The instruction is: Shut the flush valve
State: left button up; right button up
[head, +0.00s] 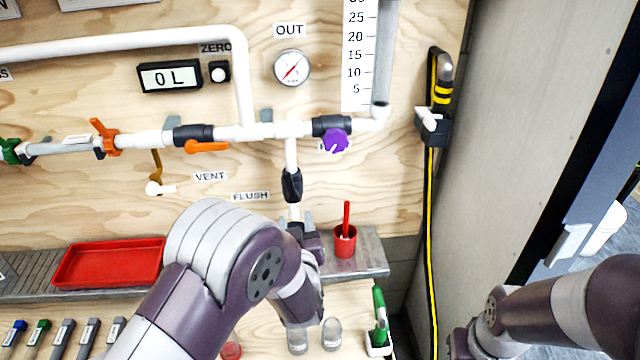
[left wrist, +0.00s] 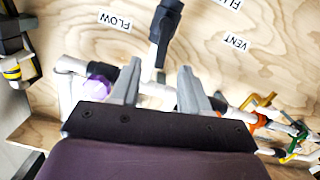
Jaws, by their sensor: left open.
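My left gripper (head: 308,238) is below the valve in the head view, partly hidden by my own wrist. In the left wrist view the left gripper (left wrist: 157,76) has its fingers apart, with nothing held between them. Contact with the lever cannot be told. My right gripper is out of view.
An orange-handled valve (head: 206,147), a purple knob (head: 335,140) and a gauge (head: 292,68) are on the board nearby. A red tray (head: 108,263) and red cup (head: 345,241) stand on the shelf (head: 372,262) below. A black-and-yellow hose (head: 431,220) hangs at right.

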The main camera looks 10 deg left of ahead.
aim_at(288, 181)
pick_arm(q)
jog(key=shift+t+y, duration=0.4)
jog(key=shift+t, duration=0.1)
jog(key=x, duration=0.4)
jog(key=r+x, duration=0.1)
jog(key=x, duration=0.3)
jog(key=a+r+p+x, duration=0.1)
jog(key=x, duration=0.4)
jog(key=shift+s, duration=0.15)
grip_shut()
